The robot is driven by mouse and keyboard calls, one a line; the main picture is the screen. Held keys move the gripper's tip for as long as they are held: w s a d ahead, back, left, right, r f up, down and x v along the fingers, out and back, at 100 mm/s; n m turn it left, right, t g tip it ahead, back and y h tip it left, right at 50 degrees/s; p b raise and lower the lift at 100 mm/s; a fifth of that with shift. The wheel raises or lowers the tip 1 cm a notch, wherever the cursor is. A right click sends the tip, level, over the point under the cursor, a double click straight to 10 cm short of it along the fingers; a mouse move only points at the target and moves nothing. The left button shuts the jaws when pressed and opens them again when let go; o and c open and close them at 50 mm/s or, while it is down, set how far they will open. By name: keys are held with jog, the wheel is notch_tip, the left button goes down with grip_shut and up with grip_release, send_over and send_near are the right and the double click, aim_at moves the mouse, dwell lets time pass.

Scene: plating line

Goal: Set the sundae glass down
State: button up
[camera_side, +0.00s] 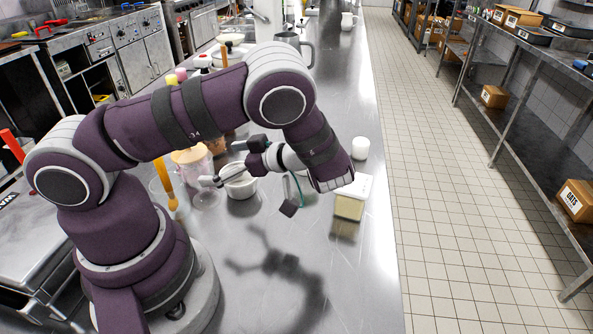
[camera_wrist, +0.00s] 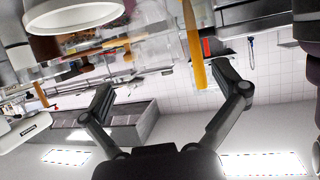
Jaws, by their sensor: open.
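A clear stemmed glass, apparently the sundae glass (camera_side: 205,197), stands on the steel counter (camera_side: 345,275) at the left of the work area, just beyond my fingertips.
A yellow-orange stick (camera_side: 166,186) and a tan-topped jar (camera_side: 190,157) crowd the left. A pale yellow tub (camera_side: 350,205) and a white cup (camera_side: 361,148) stand right. The front counter is clear.

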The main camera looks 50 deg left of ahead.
aim_at(185, 160)
jog(key=x, duration=0.6)
jog(key=shift+a+r, duration=0.15)
jog(key=shift+r, duration=0.3)
jog(key=c, duration=1.3)
jog(key=shift+r, duration=0.15)
